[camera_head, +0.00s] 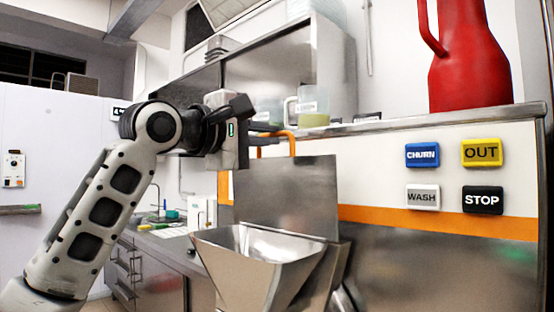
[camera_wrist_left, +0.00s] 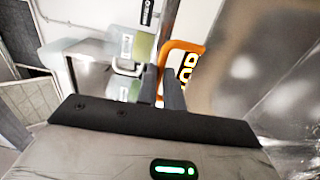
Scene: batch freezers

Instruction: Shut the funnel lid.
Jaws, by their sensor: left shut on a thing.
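The funnel (camera_head: 257,262) is an open steel hopper at the lower centre of the head view. Its lid (camera_head: 288,195) is a flat steel panel standing upright behind the funnel mouth, so the funnel is open. The lid has an orange handle (camera_head: 292,144) at its top edge. My left gripper (camera_head: 266,134) is shut on that handle. In the left wrist view the fingers (camera_wrist_left: 162,88) pinch one leg of the orange handle (camera_wrist_left: 183,46), and the lid (camera_wrist_left: 245,70) shows at the right. My right gripper is not in view.
Buttons for churn (camera_head: 422,155), out, wash and stop are on the machine front at right. A red jug (camera_head: 467,65) and a clear measuring jug (camera_head: 315,106) stand on the machine's top ledge. A counter (camera_head: 165,240) is behind at left.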

